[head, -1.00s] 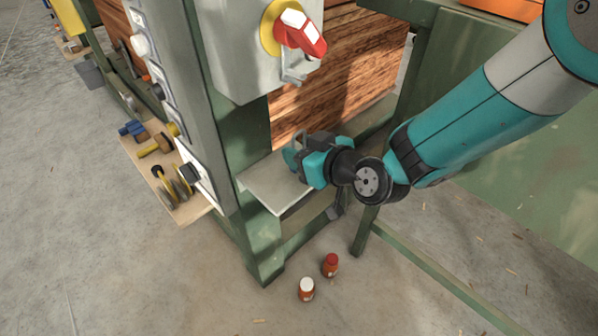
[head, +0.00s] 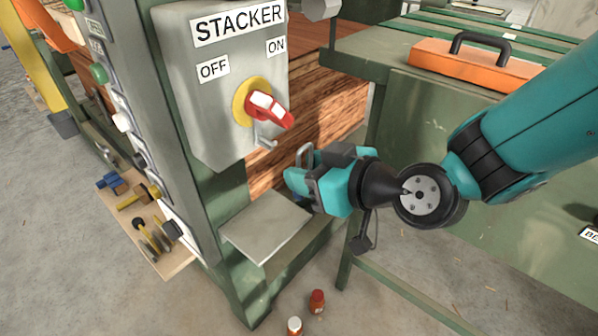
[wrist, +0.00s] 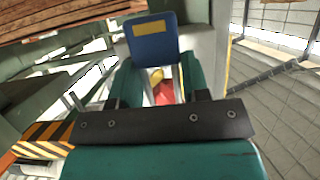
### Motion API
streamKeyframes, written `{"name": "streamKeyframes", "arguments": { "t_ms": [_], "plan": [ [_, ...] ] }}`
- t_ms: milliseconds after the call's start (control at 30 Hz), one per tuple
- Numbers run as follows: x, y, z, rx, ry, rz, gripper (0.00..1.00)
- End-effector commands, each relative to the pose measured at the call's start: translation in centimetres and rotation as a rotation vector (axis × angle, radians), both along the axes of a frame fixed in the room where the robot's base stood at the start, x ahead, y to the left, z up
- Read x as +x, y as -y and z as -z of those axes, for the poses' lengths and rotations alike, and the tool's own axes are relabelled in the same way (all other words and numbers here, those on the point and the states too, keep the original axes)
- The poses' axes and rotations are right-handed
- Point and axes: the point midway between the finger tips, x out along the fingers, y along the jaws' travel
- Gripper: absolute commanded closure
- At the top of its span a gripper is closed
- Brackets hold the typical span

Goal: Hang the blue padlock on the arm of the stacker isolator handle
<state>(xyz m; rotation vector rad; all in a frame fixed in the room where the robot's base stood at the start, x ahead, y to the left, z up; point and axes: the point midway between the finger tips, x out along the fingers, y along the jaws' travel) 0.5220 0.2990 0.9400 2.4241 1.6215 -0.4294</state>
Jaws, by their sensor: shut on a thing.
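The stacker isolator is a grey box (head: 205,110) labelled STACKER, OFF and ON. Its red handle (head: 268,108) sits on a yellow disc (head: 240,103) and slants down to the right. A bare metal arm (head: 264,138) sticks out below the handle. My gripper (head: 298,180) is below and right of this arm, shut on the blue padlock. In the head view the padlock's silver shackle (head: 304,156) points up, apart from the arm in the picture; the gripper mostly hides its body. In the wrist view the blue padlock body (wrist: 153,42) shows between the fingers, with red and yellow behind.
A pale shelf (head: 265,228) is below the gripper. A green frame post stands left of it. A green bench with an orange handled lid (head: 475,66) is at right. Two small bottles (head: 317,300) stand on the floor. A tool board (head: 150,225) is at left.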

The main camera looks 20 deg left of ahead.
Motion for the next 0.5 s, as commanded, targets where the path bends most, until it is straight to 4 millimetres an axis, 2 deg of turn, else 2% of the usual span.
{"name": "streamKeyframes", "arguments": {
  "t_ms": [500],
  "plan": [
    [1.2,-2.9,0.1,0.000,0.001,-0.001,0.81]
  ]
}}
